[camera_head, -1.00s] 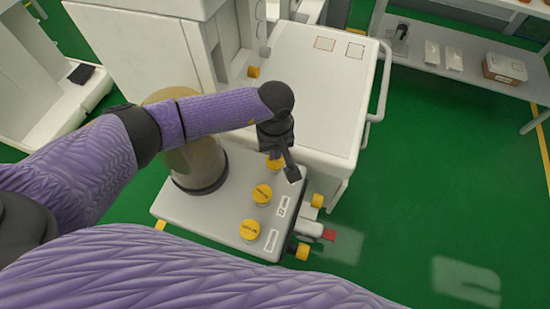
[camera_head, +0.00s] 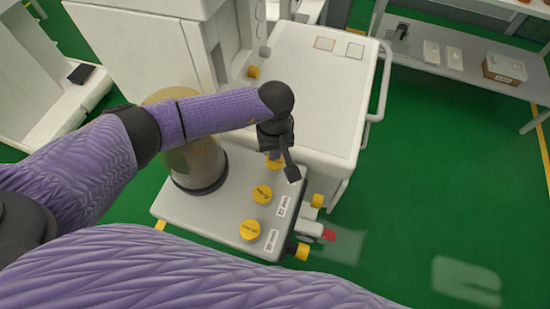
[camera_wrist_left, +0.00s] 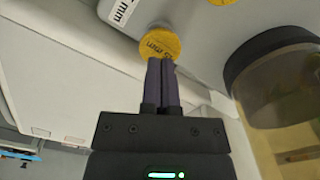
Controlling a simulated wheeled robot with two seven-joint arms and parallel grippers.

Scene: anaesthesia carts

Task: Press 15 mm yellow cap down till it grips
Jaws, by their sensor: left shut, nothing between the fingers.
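A round yellow cap (camera_head: 275,164) sits on the far end of the grey machine top (camera_head: 225,218), partly hidden by my left gripper. In the left wrist view this cap (camera_wrist_left: 159,43) lies right at the fingertips and has dark lettering too small to read. My left gripper (camera_head: 275,156) points down over it, shut and empty; the wrist view shows its two fingers (camera_wrist_left: 161,64) together at the cap's near edge. I cannot tell whether they touch it or how deep it sits. Two more yellow caps, the middle one (camera_head: 262,194) and the near one (camera_head: 250,229), stand in line. My right gripper is out of view.
White size labels (camera_head: 283,206) lie beside the caps. An amber-tinted cylinder (camera_head: 196,160) stands left of them. Yellow-ended ports (camera_head: 317,201) stick out at the right edge. A white cart top (camera_head: 315,85) lies behind, mostly bare. Green floor is free at right.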

